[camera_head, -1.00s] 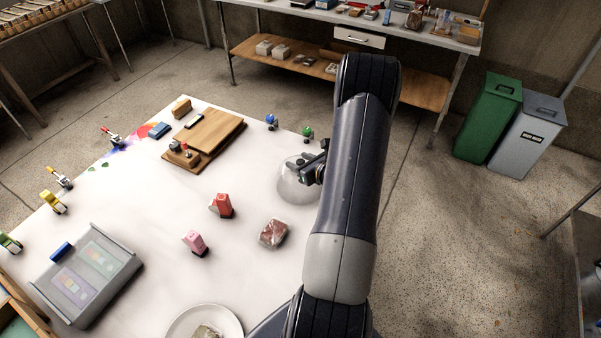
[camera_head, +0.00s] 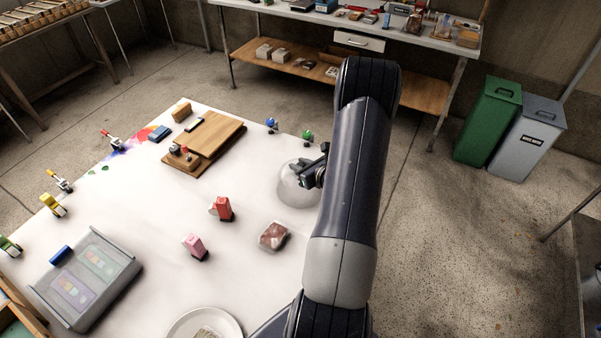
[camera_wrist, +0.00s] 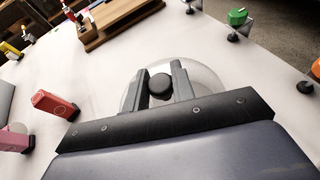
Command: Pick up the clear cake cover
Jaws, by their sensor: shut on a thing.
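The clear cake cover (camera_head: 291,188) is a see-through dome with a dark round knob, near the right edge of the white table (camera_head: 150,220) in the head view. It also shows in the wrist view (camera_wrist: 205,80), behind and around my fingers. My gripper (camera_head: 311,174) is at the top of the dome, and in the wrist view its two fingers (camera_wrist: 160,87) are on either side of the dark knob (camera_wrist: 159,86), shut on it. My arm hides part of the dome's right side in the head view. I cannot tell whether its rim touches the table.
A red block-like item (camera_head: 222,208), a pink one (camera_head: 195,246) and a wrapped package (camera_head: 273,236) stand left of and below the cover. A wooden board (camera_head: 212,138) lies at the upper left. Blue (camera_head: 271,125) and green (camera_head: 307,137) clamp-like items sit on the far edge.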

